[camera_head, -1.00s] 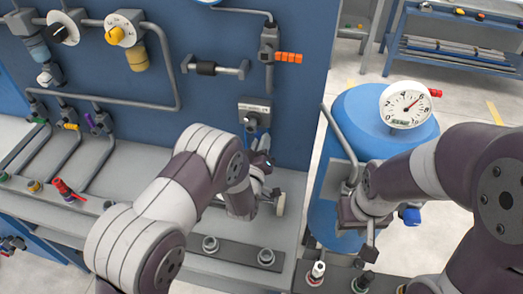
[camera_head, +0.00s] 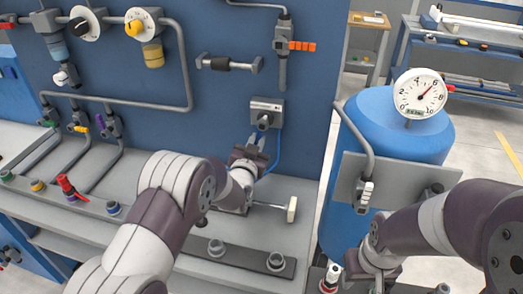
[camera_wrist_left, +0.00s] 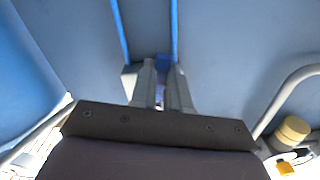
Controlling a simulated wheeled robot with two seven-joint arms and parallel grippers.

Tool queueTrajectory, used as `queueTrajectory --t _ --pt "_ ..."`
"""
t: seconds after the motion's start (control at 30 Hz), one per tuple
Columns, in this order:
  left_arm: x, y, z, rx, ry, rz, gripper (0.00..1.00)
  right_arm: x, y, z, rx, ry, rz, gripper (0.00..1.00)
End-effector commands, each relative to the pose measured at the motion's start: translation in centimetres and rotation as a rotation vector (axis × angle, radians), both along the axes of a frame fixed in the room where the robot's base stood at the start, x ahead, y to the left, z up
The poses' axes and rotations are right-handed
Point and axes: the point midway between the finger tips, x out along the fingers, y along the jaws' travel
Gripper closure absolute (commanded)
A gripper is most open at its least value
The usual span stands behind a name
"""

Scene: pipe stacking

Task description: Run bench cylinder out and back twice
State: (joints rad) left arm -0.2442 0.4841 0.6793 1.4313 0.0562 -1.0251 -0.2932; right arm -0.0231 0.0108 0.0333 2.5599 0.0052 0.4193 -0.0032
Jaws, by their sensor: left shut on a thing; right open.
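The bench cylinder (camera_head: 233,207) lies on the grey bench, its body partly hidden behind my left wrist. Its thin rod (camera_head: 268,205) sticks out to the right and ends in a pale block (camera_head: 291,209). My left gripper (camera_head: 258,146) is at the grey valve box (camera_head: 265,112) on the blue panel, shut on the small lever (camera_head: 264,124) below its face. In the left wrist view the fingers (camera_wrist_left: 162,72) are closed around a small dark-blue part. My right gripper (camera_head: 378,287) is open at the bottom edge, below the blue tank; its fingertips are mostly cut off.
The blue tank (camera_head: 400,128) with a round gauge (camera_head: 419,93) stands right of the bench, with a grey plate (camera_head: 415,179) before it. A strip (camera_head: 245,258) with two round fittings lies along the bench front. Red (camera_head: 67,186) and other coloured fittings stand left.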

Motion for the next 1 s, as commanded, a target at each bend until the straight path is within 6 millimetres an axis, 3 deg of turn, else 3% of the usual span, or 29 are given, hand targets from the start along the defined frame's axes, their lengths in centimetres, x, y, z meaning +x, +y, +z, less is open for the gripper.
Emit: queueTrajectory --t 0.5,1.0 --pt "0.3 1.7 0.6 0.353 -0.07 -0.001 1.0 0.0 0.0 -2.7 0.0 0.0 0.0 0.58" --pt "0.4 2.0 1.0 0.444 -0.086 -0.002 1.0 0.0 0.0 -3.1 0.0 0.0 0.0 0.58"
